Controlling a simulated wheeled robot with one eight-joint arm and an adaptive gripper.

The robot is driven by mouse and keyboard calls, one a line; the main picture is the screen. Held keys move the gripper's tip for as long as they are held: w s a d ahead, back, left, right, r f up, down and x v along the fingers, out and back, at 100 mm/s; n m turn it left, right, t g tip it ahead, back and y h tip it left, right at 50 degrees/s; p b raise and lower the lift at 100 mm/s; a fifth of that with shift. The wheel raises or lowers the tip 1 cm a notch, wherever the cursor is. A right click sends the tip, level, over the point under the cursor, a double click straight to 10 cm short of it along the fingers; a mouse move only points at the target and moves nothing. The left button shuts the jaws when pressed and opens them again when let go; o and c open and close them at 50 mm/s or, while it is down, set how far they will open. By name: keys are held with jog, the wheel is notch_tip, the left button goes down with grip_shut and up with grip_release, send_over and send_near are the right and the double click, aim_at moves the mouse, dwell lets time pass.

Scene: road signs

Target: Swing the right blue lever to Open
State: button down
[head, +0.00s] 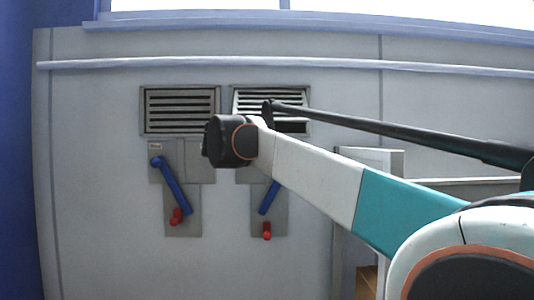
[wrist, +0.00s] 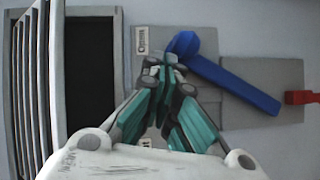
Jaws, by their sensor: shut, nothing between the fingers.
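The right blue lever (head: 269,198) is on a grey plate (head: 281,220) in the head view, sloping down to the left; my arm hides its upper end. In the wrist view the lever (wrist: 240,88) runs from a rounded end at the top centre down to the right. My gripper (wrist: 170,62) is shut and empty, its fingertips beside that rounded end, on the plate's label side; I cannot tell whether they touch it. A small label (wrist: 148,46) sits by the fingertips, its text too small to read surely. My arm's end hides the fingers in the head view.
The left blue lever (head: 172,186) slopes down to the right. Red parts sit below the left lever (head: 177,216) and right lever (head: 267,231). A left vent (head: 180,110) and right vent (head: 240,96) are above. A pale box-like structure (head: 388,160) stands right.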

jog(key=shift+d, duration=0.45)
dwell(0.4)
